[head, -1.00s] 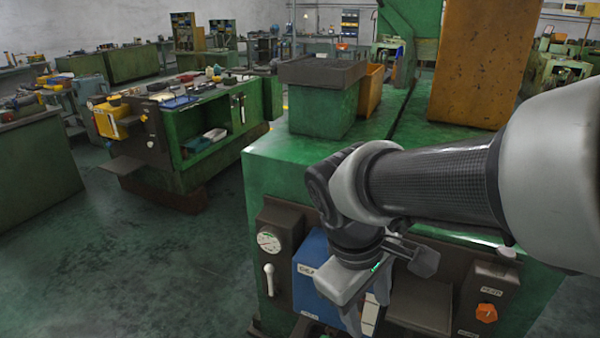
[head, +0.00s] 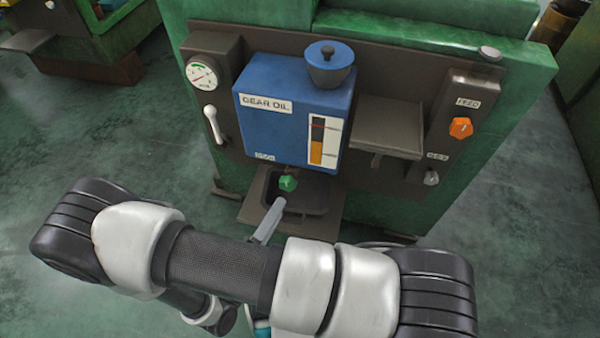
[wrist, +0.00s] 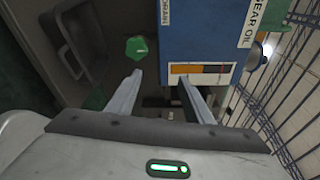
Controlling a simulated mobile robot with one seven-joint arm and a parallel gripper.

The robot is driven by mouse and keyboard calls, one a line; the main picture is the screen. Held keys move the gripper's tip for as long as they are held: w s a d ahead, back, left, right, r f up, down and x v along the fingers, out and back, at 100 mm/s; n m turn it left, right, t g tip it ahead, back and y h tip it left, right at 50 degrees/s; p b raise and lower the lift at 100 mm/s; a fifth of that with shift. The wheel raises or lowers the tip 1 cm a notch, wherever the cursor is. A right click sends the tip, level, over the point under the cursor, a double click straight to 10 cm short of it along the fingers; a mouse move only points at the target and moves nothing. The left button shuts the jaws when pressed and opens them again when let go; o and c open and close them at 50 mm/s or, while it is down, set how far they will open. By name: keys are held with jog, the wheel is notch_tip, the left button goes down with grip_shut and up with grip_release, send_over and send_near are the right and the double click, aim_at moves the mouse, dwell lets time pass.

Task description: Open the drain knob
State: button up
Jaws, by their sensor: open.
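The green drain knob (head: 288,183) sits just below the blue gear oil tank (head: 260,115), above a dark drip tray (head: 328,216). In the wrist view the green knob (wrist: 138,47) is beyond the fingertips, nearer the left finger, beside the DRAIN label on the tank (wrist: 195,38). My gripper (wrist: 160,78) is open, with nothing between its fingers, and apart from the knob. In the head view one finger shows in front of the tray, below and left of the knob; my arm hides the rest of the gripper.
A dial gauge (head: 202,74) and a white lever (head: 214,125) are left of the tank. A grey shelf (head: 387,128) juts out to its right, then an orange feed knob (head: 461,128) and a grey knob (head: 431,178). Open green floor (head: 110,140) lies to the left.

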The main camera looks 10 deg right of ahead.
aim_at(293, 174)
notch_tip(293, 174, down, 6)
jog(key=n+t+y, duration=0.2)
jog(key=n+y, duration=0.1)
jog(key=n, duration=0.2)
jog(key=b+x, duration=0.2)
jog(key=x, duration=1.4)
jog(key=shift+w+r, duration=0.1)
jog(key=shift+w, duration=0.1)
jog(key=c, duration=0.8)
